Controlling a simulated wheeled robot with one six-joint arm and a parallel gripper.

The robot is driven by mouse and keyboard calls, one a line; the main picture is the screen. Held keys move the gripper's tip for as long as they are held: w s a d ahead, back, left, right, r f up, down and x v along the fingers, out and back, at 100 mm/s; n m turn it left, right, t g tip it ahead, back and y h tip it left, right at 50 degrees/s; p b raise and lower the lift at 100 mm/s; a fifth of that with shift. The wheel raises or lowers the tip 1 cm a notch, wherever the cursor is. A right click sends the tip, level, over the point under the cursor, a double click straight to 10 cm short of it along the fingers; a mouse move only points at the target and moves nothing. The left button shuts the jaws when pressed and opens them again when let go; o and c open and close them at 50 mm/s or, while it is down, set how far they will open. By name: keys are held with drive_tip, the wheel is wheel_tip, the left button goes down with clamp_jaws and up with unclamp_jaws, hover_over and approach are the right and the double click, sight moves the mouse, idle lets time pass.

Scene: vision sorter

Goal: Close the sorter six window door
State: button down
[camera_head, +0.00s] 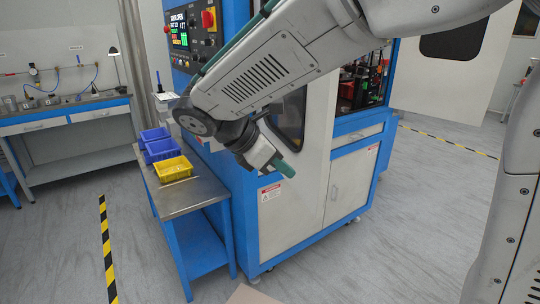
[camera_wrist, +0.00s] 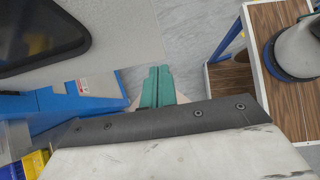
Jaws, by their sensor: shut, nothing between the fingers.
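The sorter (camera_head: 300,190) is a blue and white cabinet in the middle of the head view. Its right-hand bay (camera_head: 362,82) is uncovered and shows machinery inside. A white panel with a dark rounded window (camera_head: 455,42) stands right of this bay and looks like the window door, swung open; my arm hides part of the area, and its hinge is unclear. My gripper (camera_head: 279,166) has teal fingers, shut and empty, in front of the sorter's left part. They also show in the wrist view (camera_wrist: 158,86), right of a grey panel with a dark window (camera_wrist: 35,28).
A side table (camera_head: 190,194) at the sorter's left holds a yellow bin (camera_head: 173,169) and blue bins (camera_head: 158,146). A workbench (camera_head: 72,112) stands at the far left. Striped floor tape (camera_head: 107,250) crosses open floor. Floor right of the sorter is clear.

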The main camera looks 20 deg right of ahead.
sight(318, 178)
drive_tip(key=shift+w+d+f, duration=0.1)
drive_tip(key=shift+d+f, duration=0.2)
drive_tip(key=shift+d, duration=0.65)
drive_tip(key=shift+w+d+f, duration=0.1)
drive_tip(key=shift+d+f, duration=0.2)
drive_tip(key=shift+d, duration=0.7)
drive_tip(key=shift+d+f, duration=0.3)
drive_tip(key=shift+d, duration=0.65)
